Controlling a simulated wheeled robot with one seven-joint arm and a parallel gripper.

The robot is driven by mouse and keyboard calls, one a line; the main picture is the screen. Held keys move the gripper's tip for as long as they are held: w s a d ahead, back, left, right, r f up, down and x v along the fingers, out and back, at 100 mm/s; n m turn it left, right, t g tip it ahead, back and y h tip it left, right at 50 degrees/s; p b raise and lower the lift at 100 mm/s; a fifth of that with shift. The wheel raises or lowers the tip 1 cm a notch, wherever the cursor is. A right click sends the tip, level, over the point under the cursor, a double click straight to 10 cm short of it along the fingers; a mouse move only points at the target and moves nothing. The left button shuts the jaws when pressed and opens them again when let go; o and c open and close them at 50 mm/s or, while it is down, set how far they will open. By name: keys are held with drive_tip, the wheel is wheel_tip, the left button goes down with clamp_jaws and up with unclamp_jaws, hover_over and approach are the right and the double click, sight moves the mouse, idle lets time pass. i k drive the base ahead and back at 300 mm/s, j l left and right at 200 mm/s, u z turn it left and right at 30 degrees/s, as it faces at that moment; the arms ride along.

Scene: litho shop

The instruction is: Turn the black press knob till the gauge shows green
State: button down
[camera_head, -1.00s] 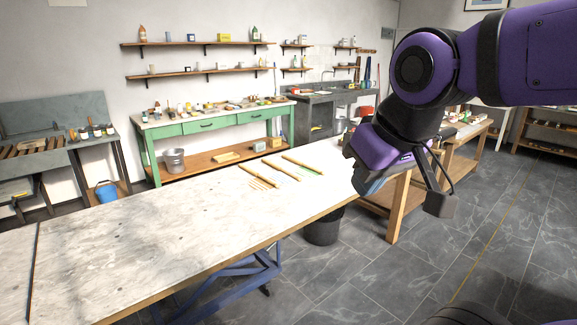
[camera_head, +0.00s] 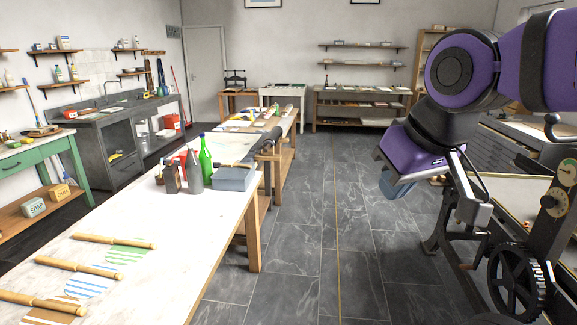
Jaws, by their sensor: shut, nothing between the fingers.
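A press stands at the right edge, partly cut off by the frame. Its dark upright carries a round pale gauge (camera_head: 567,172) with some green on its face; the needle is too small to read. Below the gauge is a small round brass-coloured part with a dark centre (camera_head: 550,203). A black spoked wheel (camera_head: 515,282) is lower on the press. I cannot tell which black part is the knob.
A long pale worktable (camera_head: 160,240) runs along the left, with rollers, bottles and a grey box (camera_head: 234,178) on it. A tiled aisle (camera_head: 340,230) with a yellow line lies clear between table and press. Shelves and benches line the back wall.

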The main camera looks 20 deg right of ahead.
sight(546, 201)
drive_tip(key=i+l+z, duration=0.2)
drive_tip(key=i+z, duration=0.55)
drive_tip(key=i, duration=0.15)
drive_tip(key=i+z, duration=0.4)
drive_tip(key=i+j+z, duration=0.1)
drive_tip(key=i+z, duration=0.15)
drive_tip(key=z, duration=0.25)
drive_tip(key=i+j+z, duration=0.25)
drive_tip(key=z, duration=0.2)
drive_tip(key=i+j+z, duration=0.2)
drive_tip(key=z, duration=0.3)
drive_tip(key=i+j+z, duration=0.1)
drive_tip(key=j+z, duration=0.85)
drive_tip(key=i+l, duration=0.05)
